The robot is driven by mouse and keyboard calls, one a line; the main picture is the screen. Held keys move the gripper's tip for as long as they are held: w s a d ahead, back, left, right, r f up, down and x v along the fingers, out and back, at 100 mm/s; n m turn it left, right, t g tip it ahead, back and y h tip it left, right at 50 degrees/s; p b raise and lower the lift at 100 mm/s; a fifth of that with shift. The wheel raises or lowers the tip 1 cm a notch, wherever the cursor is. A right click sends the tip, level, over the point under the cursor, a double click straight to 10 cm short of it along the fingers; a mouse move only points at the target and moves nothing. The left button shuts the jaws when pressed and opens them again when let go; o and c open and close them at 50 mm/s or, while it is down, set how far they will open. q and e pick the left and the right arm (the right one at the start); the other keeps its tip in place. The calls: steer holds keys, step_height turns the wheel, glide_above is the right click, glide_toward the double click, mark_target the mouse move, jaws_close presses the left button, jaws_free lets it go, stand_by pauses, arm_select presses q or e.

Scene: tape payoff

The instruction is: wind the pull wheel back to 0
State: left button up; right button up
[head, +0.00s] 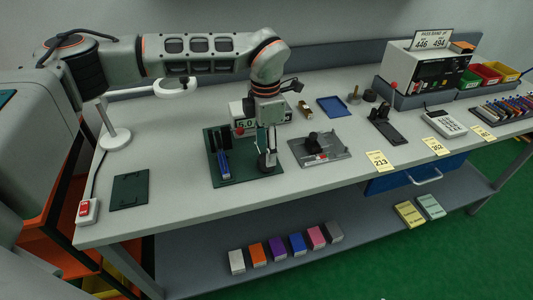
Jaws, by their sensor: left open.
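My left gripper (267,160) points down over the right part of a dark green base plate (245,177) and is open. Its fingers are close to the plate, and I cannot tell whether they touch anything. A white box with a digit readout (244,123) that seems to start with 5 stands just behind the plate, partly hidden by my arm. A blue upright piece (223,162) is on the plate's left part. I cannot make out the pull wheel clearly; my gripper may hide it. My right gripper is not in view.
A grey plate with a black fixture (318,147) lies right of the green plate. A lamp stand (114,137), a dark green mat (130,190) and a red switch (86,210) are on the left. A blue tray (333,106) lies behind. The bench's front left is mostly free.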

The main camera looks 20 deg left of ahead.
arm_select(q)
step_height(320, 180, down, 2)
steer(key=shift+f, duration=0.2)
steer(key=shift+w+f, duration=0.1)
steer(key=shift+f, duration=0.4)
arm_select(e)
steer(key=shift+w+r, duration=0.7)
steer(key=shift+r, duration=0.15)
arm_select(q)
steer(key=c, duration=1.1)
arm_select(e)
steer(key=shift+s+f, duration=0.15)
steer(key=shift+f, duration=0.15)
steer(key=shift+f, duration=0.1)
